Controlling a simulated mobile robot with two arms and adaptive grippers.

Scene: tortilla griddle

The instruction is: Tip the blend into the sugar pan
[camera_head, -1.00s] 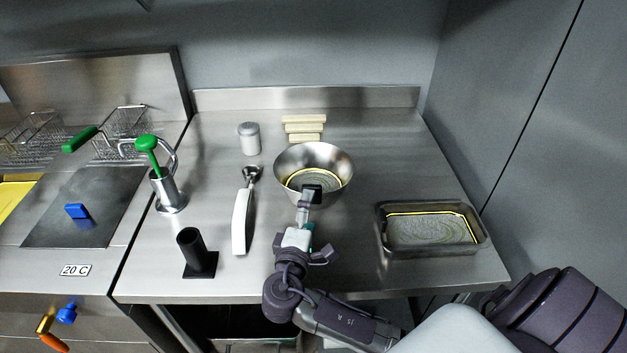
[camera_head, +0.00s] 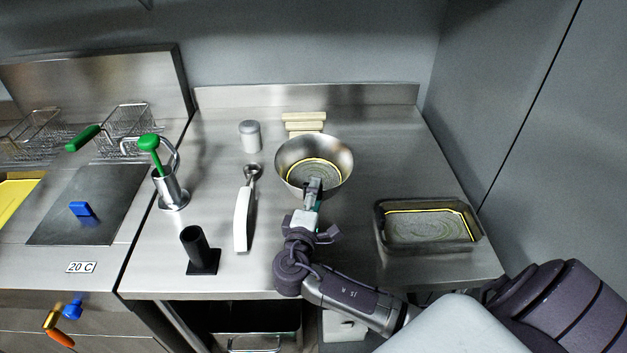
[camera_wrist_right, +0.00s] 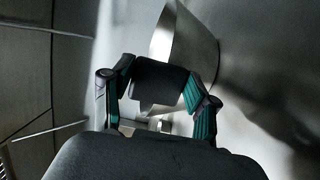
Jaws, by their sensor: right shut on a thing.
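A wide steel bowl (camera_head: 287,165) stands at the middle of the counter, with a greyish, yellow-ringed fill inside that looks like the blend (camera_head: 316,172). My right gripper (camera_head: 315,184) reaches its near side and is shut on it there. In the right wrist view, the fingers of the right gripper (camera_wrist_right: 160,80) stand on either side of a dark block against the bowl's shiny wall (camera_wrist_right: 190,48). The rectangular pan (camera_head: 473,243) lies to the right, apart from the bowl, with a pale, yellow-edged fill inside. My left gripper is not in view.
A white-handled scoop (camera_head: 243,220), a black holder (camera_head: 202,253), a steel pot with a green-topped tool (camera_head: 172,190) and a grey canister (camera_head: 250,136) stand left of the bowl. Pale blocks (camera_head: 304,121) lie behind it. The counter between bowl and pan is clear.

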